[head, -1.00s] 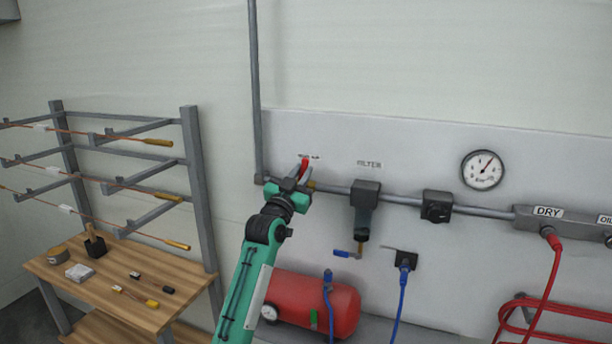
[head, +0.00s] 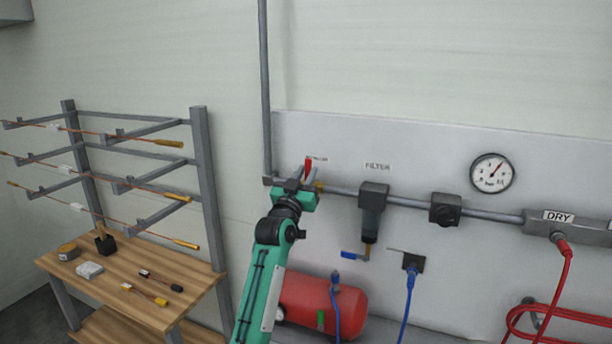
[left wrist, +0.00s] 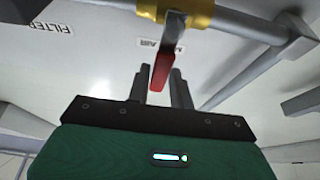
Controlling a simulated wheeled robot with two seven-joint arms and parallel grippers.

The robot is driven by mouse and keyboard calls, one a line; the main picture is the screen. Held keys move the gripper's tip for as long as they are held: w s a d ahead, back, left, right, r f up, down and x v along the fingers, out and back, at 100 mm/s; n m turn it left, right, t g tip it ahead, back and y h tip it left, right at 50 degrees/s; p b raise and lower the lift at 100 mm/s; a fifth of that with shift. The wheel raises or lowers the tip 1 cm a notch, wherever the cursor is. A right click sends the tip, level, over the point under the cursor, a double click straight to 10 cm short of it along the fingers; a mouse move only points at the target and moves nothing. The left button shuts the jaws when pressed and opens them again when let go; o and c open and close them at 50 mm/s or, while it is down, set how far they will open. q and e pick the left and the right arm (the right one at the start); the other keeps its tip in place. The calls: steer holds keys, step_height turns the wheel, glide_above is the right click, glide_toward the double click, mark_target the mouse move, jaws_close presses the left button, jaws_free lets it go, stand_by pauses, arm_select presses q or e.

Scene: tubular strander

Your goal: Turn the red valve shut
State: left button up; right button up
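The red valve has a red lever handle (head: 308,168) on the horizontal pipe at the left end of the wall panel, under a small label. My left gripper (head: 302,181) is at this handle. In the left wrist view, the red handle (left wrist: 161,70) hangs below the brass valve body (left wrist: 190,12). The dark fingers of my left gripper (left wrist: 160,76) stand close together on either side of it and look shut on it, though contact on the left side is hard to make out. My right gripper is not in view.
The filter (head: 372,205) and a black regulator (head: 445,209) sit on the pipe to the right, with a gauge (head: 491,173) above. A red tank (head: 335,306) lies below. A wooden table (head: 130,290) and a rod rack (head: 205,165) stand to the left.

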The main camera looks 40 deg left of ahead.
arm_select(q)
steer(key=shift+o, duration=1.3)
steer(key=shift+s+f, duration=0.1)
steer(key=shift+s, duration=0.05)
steer(key=b+v, duration=0.5)
steer(key=v, duration=0.8)
steer(key=shift+s, duration=0.2)
steer(key=shift+f, duration=0.1)
